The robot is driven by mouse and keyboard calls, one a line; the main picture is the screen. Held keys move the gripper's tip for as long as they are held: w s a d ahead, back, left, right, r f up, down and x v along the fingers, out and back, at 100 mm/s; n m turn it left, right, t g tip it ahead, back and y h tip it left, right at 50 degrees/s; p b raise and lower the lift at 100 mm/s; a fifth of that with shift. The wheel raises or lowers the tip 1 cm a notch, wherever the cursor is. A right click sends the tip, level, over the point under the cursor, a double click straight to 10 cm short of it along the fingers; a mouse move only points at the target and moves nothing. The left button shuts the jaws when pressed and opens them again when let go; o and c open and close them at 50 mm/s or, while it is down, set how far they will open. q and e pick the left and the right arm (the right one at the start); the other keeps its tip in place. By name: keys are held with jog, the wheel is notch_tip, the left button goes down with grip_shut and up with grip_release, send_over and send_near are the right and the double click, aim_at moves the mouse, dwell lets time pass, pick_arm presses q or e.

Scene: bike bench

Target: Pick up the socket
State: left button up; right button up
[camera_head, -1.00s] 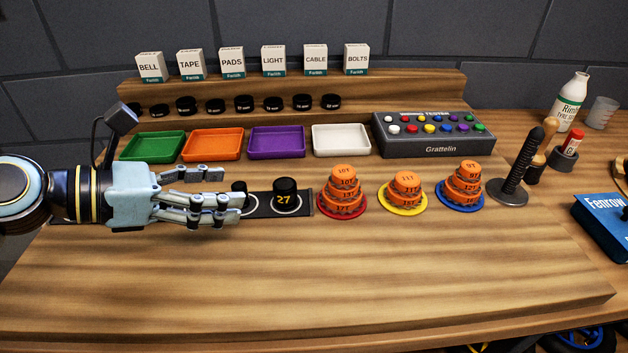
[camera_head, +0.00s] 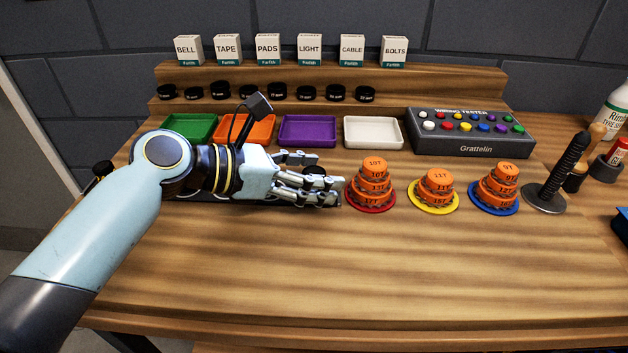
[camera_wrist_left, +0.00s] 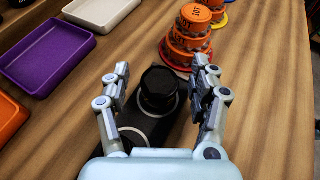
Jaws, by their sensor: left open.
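The socket (camera_wrist_left: 159,84) is a short black cylinder. In the left wrist view it stands upright in a white ring on a dark strip (camera_wrist_left: 139,127), between the fingers of my open left gripper (camera_wrist_left: 162,80). I cannot tell whether either finger touches it. In the head view my left gripper (camera_head: 325,179) reaches in from the left, low over the strip, and its fingers hide most of the socket (camera_head: 314,170). An empty white ring shows nearer the palm in the wrist view. My right gripper is not in view.
A red disc with stacked orange cogs (camera_head: 374,184) stands just beyond my fingertips. Yellow (camera_head: 433,195) and blue (camera_head: 493,196) discs with cogs stand further right. Trays, including a white one (camera_head: 373,133), line the back. The bench front (camera_head: 330,265) is clear.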

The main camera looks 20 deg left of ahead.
pick_arm(q)
jog(key=shift+c, duration=0.3)
grip_shut()
jog(key=shift+r, duration=0.1)
